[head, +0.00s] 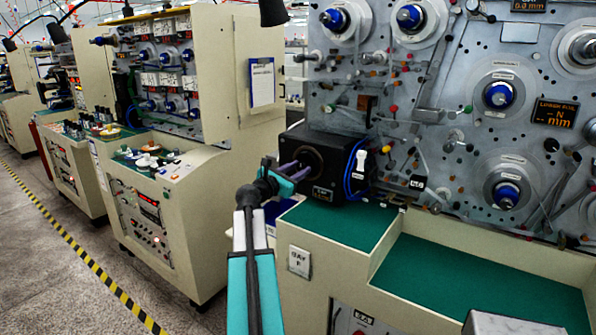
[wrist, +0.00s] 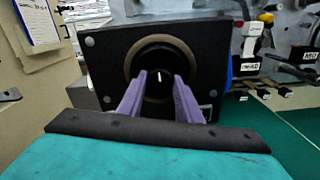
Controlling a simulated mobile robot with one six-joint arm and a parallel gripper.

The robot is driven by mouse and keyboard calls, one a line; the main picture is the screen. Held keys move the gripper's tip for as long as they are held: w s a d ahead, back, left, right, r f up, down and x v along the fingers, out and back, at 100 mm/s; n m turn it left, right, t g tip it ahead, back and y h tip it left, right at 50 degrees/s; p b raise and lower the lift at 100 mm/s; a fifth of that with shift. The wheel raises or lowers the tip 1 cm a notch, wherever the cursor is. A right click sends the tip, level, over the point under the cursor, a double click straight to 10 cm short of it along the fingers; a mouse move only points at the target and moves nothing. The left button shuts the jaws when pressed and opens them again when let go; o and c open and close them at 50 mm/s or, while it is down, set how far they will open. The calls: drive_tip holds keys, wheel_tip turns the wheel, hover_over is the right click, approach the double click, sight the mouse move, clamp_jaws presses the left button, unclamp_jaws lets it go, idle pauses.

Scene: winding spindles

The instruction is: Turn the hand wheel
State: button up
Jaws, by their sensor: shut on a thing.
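The hand wheel (wrist: 160,65) is a dark round knob with a short white mark, inside a brown ring on the front of a black box (wrist: 105,68). The mark stands close to upright in the wrist view. In the head view the black box (head: 348,150) stands at the left end of the green bench top. My gripper (wrist: 161,80) has purple fingers, one on each side of the knob, and is shut on it. In the head view my gripper (head: 298,168) reaches the wheel from the left. The fingers hide the wheel's lower sides.
A grey panel (head: 450,110) with several blue-centred spindles rises behind and right of the box. Blue cables (head: 350,172) and a white-handled switch (head: 361,162) are close to the box's right side. The green bench top (head: 470,285) is mostly clear.

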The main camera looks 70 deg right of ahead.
drive_tip(key=shift+f+m+b, duration=0.1)
drive_tip(key=shift+m+b, duration=0.3)
drive_tip(key=shift+b, duration=0.1)
drive_tip(key=m+b, duration=0.3)
drive_tip(key=shift+f+b, duration=0.15)
drive_tip(key=shift+b, duration=0.25)
drive_tip(key=m+b, duration=0.6)
drive_tip(key=b, duration=0.1)
drive_tip(key=shift+m+b, duration=0.3)
drive_tip(key=shift+m, duration=0.1)
drive_tip(key=m+b, duration=0.5)
drive_tip(key=shift+b, duration=0.3)
drive_tip(key=m+b, duration=0.4)
drive_tip(key=m, duration=0.1)
drive_tip(key=shift+r+b, duration=0.2)
drive_tip(key=shift+b, duration=0.2)
drive_tip(key=o, duration=1)
drive_tip(key=shift+r, duration=0.1)
drive_tip(key=shift+o, duration=0.2)
drive_tip(key=shift+a, duration=0.1)
